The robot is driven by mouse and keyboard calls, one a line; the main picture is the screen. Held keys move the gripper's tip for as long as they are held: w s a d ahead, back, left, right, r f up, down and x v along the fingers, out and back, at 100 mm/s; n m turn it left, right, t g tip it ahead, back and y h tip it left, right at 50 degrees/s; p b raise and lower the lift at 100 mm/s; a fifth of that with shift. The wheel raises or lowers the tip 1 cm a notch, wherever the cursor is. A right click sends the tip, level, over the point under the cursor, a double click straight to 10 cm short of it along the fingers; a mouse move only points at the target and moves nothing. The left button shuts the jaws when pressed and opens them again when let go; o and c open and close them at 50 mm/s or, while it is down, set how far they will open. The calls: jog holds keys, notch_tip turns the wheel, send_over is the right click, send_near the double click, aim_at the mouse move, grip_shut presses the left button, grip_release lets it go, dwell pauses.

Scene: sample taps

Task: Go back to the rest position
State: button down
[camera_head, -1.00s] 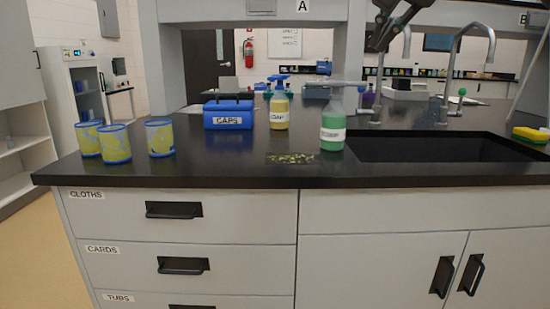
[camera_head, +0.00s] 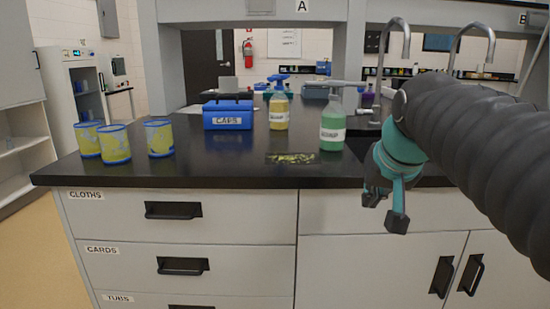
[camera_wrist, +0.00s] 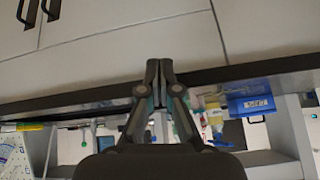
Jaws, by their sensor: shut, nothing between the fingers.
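My gripper (camera_head: 384,208) hangs at the right in the head view, teal with dark fingertips, in front of the bench's front edge. My dark ribbed arm reaches in from the right and covers most of the sink. In the wrist view my gripper (camera_wrist: 159,64) has its fingertips together with nothing between them. The wrist picture is upside down, with the cabinet doors at the top and the bench edge across the middle.
On the black bench (camera_head: 220,172) stand several yellow-blue cups, a blue CAPS box (camera_head: 228,115), a yellow soap bottle (camera_head: 279,110) and a green bottle (camera_head: 332,133). Greenish debris (camera_head: 291,158) lies near the front edge. Two taps rise behind my arm.

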jog(key=s+a+f+n+g, duration=0.1)
jog(key=s+f, duration=1.4)
jog(key=f, duration=0.4)
jog(key=shift+s+a+n+g, duration=0.2)
jog(key=shift+s+n+g, duration=0.1)
jog(key=shift+n, duration=0.1)
